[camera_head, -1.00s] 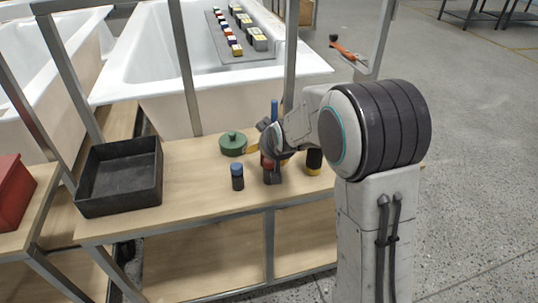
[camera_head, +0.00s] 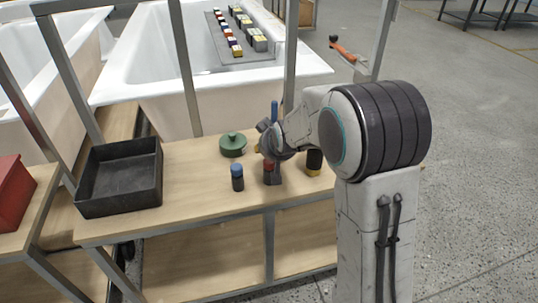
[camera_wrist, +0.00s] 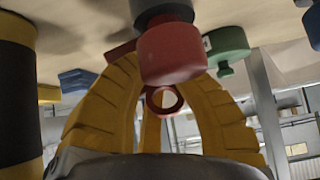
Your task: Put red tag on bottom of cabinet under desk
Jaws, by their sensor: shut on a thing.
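The red tag appears to be the red-topped piece (camera_head: 269,166) with a dark base on the wooden bench. In the wrist view its red part (camera_wrist: 172,52) is large between my yellow fingers, with a red ring (camera_wrist: 165,100) below it. My gripper (camera_wrist: 165,75) is shut around this red piece. In the head view my gripper (camera_head: 270,150) is low over the bench and partly hidden by my wrist. I cannot tell whether the piece still touches the bench. No closed cabinet shows; a lower wooden shelf (camera_head: 215,262) lies under the bench top.
Close by stand a blue-topped piece (camera_head: 237,178), a green lidded pot (camera_head: 232,145) and a black-and-yellow cylinder (camera_head: 314,163). A black tray (camera_head: 120,178) is at the bench's left and a red box (camera_head: 10,195) further left. Metal posts (camera_head: 182,65) rise along the bench.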

